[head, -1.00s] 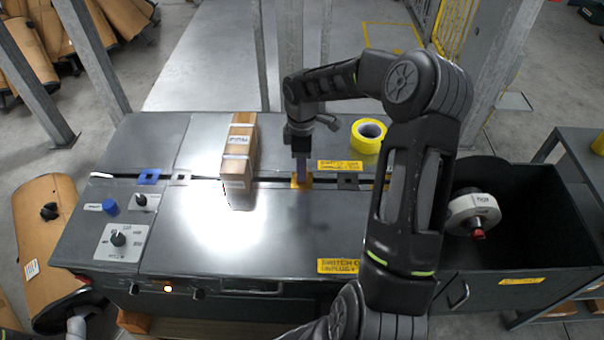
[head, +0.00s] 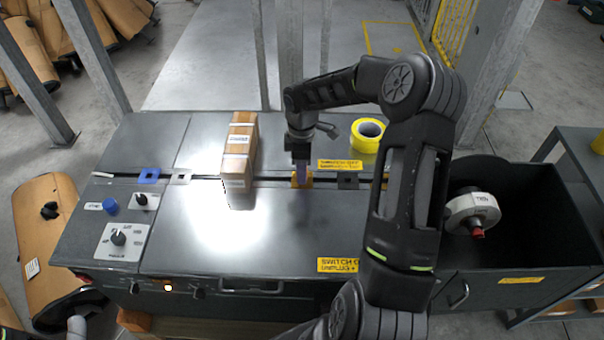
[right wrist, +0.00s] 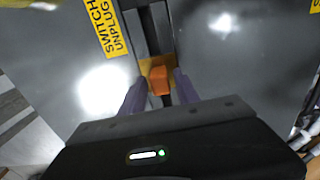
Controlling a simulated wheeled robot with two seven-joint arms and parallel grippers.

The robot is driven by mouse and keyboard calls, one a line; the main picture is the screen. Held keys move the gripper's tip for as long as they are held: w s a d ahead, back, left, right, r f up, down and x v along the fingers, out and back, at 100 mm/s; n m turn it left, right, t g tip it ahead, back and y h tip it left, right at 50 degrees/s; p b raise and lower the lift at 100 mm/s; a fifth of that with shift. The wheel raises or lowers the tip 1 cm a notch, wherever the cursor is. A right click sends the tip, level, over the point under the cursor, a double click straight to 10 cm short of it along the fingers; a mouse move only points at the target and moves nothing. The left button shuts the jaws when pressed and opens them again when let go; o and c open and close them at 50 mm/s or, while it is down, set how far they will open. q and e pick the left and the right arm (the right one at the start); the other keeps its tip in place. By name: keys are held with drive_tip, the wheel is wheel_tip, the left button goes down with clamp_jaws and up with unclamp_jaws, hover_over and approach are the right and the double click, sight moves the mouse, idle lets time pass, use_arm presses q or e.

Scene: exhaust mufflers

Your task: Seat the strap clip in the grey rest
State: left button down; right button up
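An orange strap clip (right wrist: 160,79) sits at a yellow-orange rest (right wrist: 150,63) on the slot of the grey bench. In the head view that rest (head: 303,183) shows partly behind my right gripper (head: 301,175). In the right wrist view my right gripper (right wrist: 159,88) is open, pointing down, one purple finger on each side of the clip, with gaps showing. Along the same slot are a light grey square rest (head: 180,178) to the left and a dark grey square rest (head: 348,181) just to the right. My left gripper is not in view.
A cardboard box (head: 239,150) stands across the slot left of my right gripper. A blue rest (head: 149,175) lies further left. A yellow tape roll (head: 367,135) is behind on the right. A dark bin (head: 530,262) adjoins the bench.

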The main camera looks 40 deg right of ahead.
clamp_jaws()
idle(0.4)
wheel_tip(320, 180, up, 10)
drive_tip(key=shift+r, duration=0.1)
idle(0.4)
idle(0.6)
